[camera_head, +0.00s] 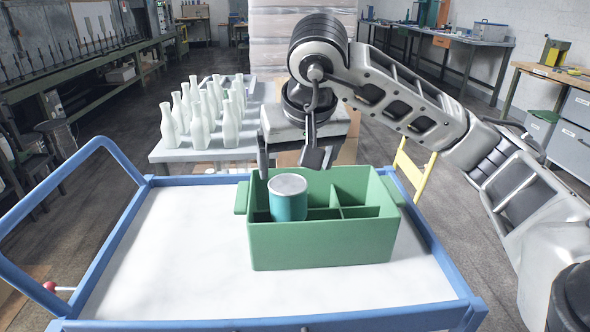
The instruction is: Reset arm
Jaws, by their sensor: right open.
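My right gripper (287,168) comes in from the right, and its fingers point down over the back edge of the green crate (320,247). Its fingers are apart, with nothing visible between them. A teal can with a pale grey lid (288,207) stands upright in the left part of the crate, just in front of and below the gripper. The crate's compartments on the right look empty. The left gripper does not show.
The crate rests on a white cart top (170,255) with a blue rail (110,248). The cart's left side is clear. Several white bottles (229,124) stand on a table behind. A yellow frame (410,172) stands beyond the cart at the right.

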